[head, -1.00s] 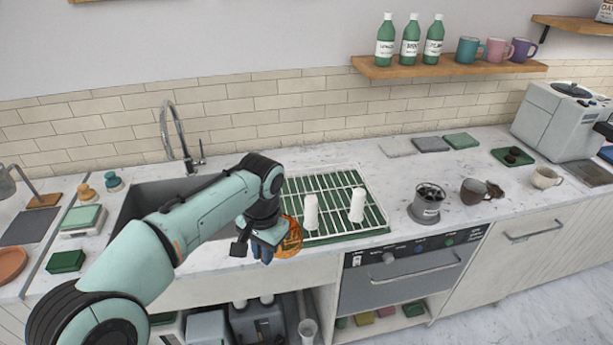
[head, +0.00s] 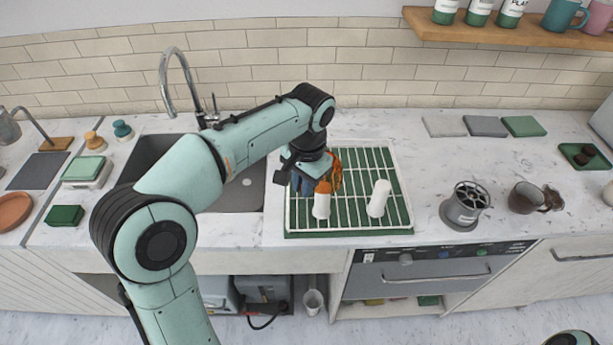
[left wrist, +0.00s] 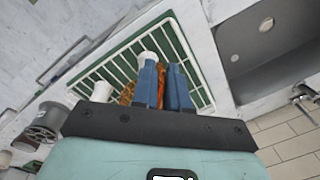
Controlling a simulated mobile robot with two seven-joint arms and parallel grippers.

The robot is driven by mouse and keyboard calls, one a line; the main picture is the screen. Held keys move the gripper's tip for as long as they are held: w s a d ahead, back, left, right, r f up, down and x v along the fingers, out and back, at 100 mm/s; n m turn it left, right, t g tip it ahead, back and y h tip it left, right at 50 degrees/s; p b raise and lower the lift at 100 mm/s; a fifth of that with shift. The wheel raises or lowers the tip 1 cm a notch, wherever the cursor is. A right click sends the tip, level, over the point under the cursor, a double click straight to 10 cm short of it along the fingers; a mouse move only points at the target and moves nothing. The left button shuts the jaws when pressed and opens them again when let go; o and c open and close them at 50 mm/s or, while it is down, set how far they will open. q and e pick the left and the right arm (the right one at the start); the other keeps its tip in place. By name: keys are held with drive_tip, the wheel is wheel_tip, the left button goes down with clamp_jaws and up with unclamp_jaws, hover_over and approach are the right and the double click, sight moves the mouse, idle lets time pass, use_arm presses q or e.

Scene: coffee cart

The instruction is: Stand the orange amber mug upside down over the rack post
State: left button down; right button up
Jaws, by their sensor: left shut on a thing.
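The orange amber mug (head: 336,172) is in my left gripper (head: 305,182), above the drying rack. In the left wrist view its orange glass (left wrist: 127,94) shows beside and between the blue fingers (left wrist: 162,88). The fingers hide much of it, and I cannot tell which way its mouth faces. The rack (head: 291,217) has a white wire grid on a green tray and two white upright posts. The left post (head: 322,208) is close to the mug, with orange showing at its top; I cannot tell whether they touch. The right post (head: 379,199) is bare. My right gripper is out of view.
The sink (head: 240,190) and its curved tap (head: 168,80) are left of the rack. A grey grinder-like cup (head: 462,208) and a dark mug (head: 524,198) stand to the right. The counter behind the rack is clear.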

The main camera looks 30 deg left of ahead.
use_arm(q)
wheel_tip(320, 180, down, 2)
drive_tip(key=shift+s+f+b, duration=0.1)
drive_tip(key=shift+s+b, duration=0.05)
drive_tip(key=shift+b, duration=0.3)
drive_tip(key=shift+w+f+b, duration=0.2)
drive_tip(key=shift+f+b, duration=1.2)
drive_tip(key=shift+f, duration=1.7)
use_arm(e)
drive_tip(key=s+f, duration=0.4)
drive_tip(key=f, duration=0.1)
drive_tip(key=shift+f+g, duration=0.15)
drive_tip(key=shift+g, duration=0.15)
use_arm(q)
drive_tip(key=shift+f, duration=0.25)
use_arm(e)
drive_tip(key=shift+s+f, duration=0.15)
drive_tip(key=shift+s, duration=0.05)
use_arm(q)
drive_tip(key=c, duration=1.1)
unclamp_jaws()
